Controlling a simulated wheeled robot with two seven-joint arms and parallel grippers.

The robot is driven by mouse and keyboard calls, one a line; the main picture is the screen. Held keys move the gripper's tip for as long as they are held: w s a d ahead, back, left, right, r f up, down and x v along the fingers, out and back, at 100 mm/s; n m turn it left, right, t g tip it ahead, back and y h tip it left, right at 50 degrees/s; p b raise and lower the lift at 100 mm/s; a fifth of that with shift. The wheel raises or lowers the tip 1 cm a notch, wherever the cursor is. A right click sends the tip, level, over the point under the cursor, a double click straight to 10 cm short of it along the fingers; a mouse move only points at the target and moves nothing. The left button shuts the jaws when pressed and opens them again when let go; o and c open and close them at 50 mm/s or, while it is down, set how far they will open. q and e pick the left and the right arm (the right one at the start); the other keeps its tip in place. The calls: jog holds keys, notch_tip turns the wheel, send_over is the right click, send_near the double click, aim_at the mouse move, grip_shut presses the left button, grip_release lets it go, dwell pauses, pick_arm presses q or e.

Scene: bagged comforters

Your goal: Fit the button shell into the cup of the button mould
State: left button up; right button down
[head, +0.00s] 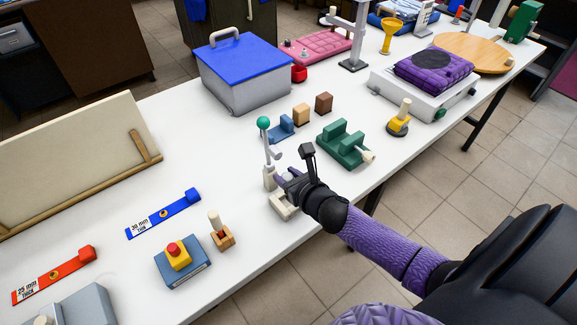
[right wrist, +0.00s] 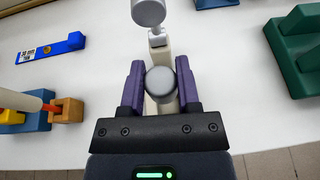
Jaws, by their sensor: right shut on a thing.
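The cream button mould (head: 284,208), a hand press with a teal-knobbed lever, stands near the table's front edge. It also shows behind my fingers in the right wrist view (right wrist: 157,48). My right gripper (head: 284,181) is over its base. In the right wrist view my right gripper (right wrist: 160,70) has its two purple fingers on either side of a round grey piece (right wrist: 161,82), which looks like the button shell. It is shut on this piece, over the cream base. The mould's cup is hidden, so I cannot tell whether the piece touches it. My left gripper is not in view.
A green fixture (head: 343,145) stands to the right, and a blue holder (head: 281,129) and wooden blocks lie behind. A small wooden stand (head: 221,236) and a blue base with a red button (head: 183,263) are to the left. Bare table lies between them.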

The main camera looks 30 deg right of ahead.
jog(key=shift+d+f, duration=0.1)
notch_tip(320, 180, down, 4)
jog(key=b, duration=0.3)
jog(key=shift+f+b, duration=0.4)
jog(key=shift+b, duration=0.2)
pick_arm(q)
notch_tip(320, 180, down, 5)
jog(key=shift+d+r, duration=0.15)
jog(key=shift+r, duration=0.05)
pick_arm(e)
jog(key=shift+f, duration=0.15)
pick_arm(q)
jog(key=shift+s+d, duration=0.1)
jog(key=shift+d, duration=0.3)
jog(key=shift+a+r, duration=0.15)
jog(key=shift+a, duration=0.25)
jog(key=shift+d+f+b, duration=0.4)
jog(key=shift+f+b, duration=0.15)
pick_arm(e)
jog(key=shift+f, duration=0.55)
